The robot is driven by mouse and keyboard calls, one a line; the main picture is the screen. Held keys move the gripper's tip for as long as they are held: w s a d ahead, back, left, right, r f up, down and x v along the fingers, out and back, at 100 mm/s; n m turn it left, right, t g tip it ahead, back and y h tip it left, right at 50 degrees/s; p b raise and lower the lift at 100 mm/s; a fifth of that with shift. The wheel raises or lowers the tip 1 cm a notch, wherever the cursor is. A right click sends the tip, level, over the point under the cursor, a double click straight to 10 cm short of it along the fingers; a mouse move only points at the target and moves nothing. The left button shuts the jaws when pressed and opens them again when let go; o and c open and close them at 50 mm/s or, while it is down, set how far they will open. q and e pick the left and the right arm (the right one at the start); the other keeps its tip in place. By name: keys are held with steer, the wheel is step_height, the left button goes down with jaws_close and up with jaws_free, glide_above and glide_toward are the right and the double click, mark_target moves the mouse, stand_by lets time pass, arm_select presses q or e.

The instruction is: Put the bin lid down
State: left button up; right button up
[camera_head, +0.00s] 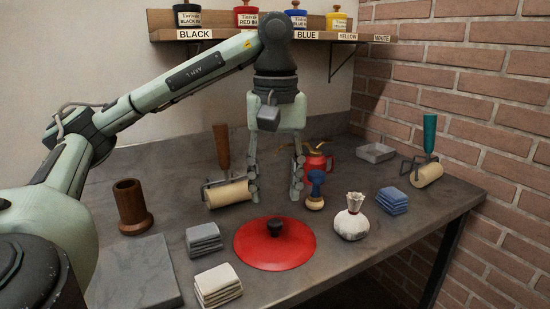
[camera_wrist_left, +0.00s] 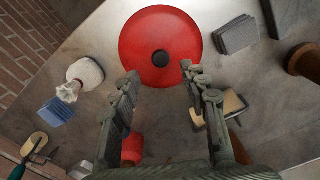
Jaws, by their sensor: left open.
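The red round bin lid (camera_head: 262,252) with a black knob lies flat on the grey table, near its front edge. In the left wrist view the lid (camera_wrist_left: 140,35) shows at the top, ahead of the fingers, with its knob (camera_wrist_left: 160,59) facing up. My left gripper (camera_head: 274,196) points down behind the lid, fingers spread and empty. In the wrist view its fingertips (camera_wrist_left: 159,76) are either side of the knob's line, apart from it. No bin shows in these frames. My right gripper is not in view.
Two brayers (camera_head: 229,193) (camera_head: 427,174), a blue-handled tool (camera_head: 315,190), a white pouch (camera_head: 351,222) and folded cloths (camera_head: 204,240) (camera_head: 217,284) (camera_head: 392,200) surround the lid. A red can (camera_head: 317,164) stands behind. A brown cup (camera_head: 132,207) and grey slab (camera_head: 135,272) are left. Ink shelf (camera_head: 215,34) above.

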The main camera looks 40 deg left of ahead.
mark_target(275, 223)
arm_select(q)
steer(key=shift+r, duration=2.2)
